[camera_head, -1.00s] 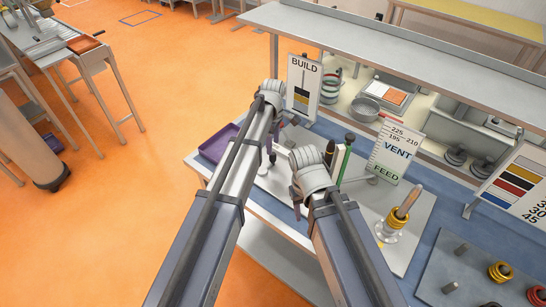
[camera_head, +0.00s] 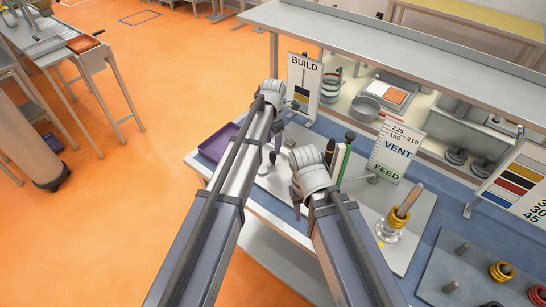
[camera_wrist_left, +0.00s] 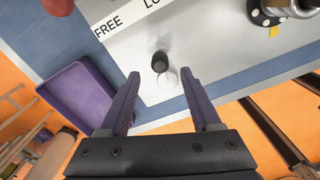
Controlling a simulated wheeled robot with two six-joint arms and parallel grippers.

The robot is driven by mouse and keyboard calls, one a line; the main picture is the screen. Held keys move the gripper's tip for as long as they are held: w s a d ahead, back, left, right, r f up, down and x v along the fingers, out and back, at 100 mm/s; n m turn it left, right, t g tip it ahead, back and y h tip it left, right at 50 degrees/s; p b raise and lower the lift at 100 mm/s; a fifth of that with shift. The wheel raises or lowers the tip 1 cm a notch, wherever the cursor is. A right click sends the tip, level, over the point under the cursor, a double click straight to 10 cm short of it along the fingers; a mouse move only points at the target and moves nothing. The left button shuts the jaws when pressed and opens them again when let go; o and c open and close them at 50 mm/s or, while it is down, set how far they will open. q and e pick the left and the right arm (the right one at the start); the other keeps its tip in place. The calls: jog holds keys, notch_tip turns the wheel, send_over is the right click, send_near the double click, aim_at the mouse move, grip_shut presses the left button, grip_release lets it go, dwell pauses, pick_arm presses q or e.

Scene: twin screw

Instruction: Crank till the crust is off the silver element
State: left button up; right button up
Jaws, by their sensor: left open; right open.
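In the left wrist view, a small dark-topped upright knob (camera_wrist_left: 160,62) stands on a pale grey plate (camera_wrist_left: 215,55), just ahead of the fingertips of my left gripper (camera_wrist_left: 160,76). The purple fingers are apart with nothing between them. In the head view the left gripper is mostly hidden behind its wrist, and a dark-topped post (camera_head: 272,157) stands near the arm. My right gripper (camera_head: 297,196) is low over the bench, largely hidden by its wrist. A silver-based piece with gold rings and a wooden handle (camera_head: 397,222) stands to its right. I cannot tell which part is the silver element.
A purple tray (camera_wrist_left: 80,104) lies beside the plate; it also shows in the head view (camera_head: 211,149). A BUILD sign (camera_head: 304,83) and a VENT/FEED sign (camera_head: 397,150) stand behind. Pegs with rings (camera_head: 500,271) are at lower right. A green stick (camera_head: 345,160) stands near the right wrist.

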aim_at(273, 152)
pick_arm(q)
notch_tip(273, 152, down, 7)
jog(key=b, duration=0.6)
jog(key=shift+f+b, duration=0.2)
jog(key=shift+b, duration=0.2)
pick_arm(e)
notch_tip(273, 152, down, 7)
jog(key=shift+f, duration=0.15)
pick_arm(q)
jog(key=shift+r, duration=0.1)
jog(key=shift+c, duration=0.3)
grip_shut()
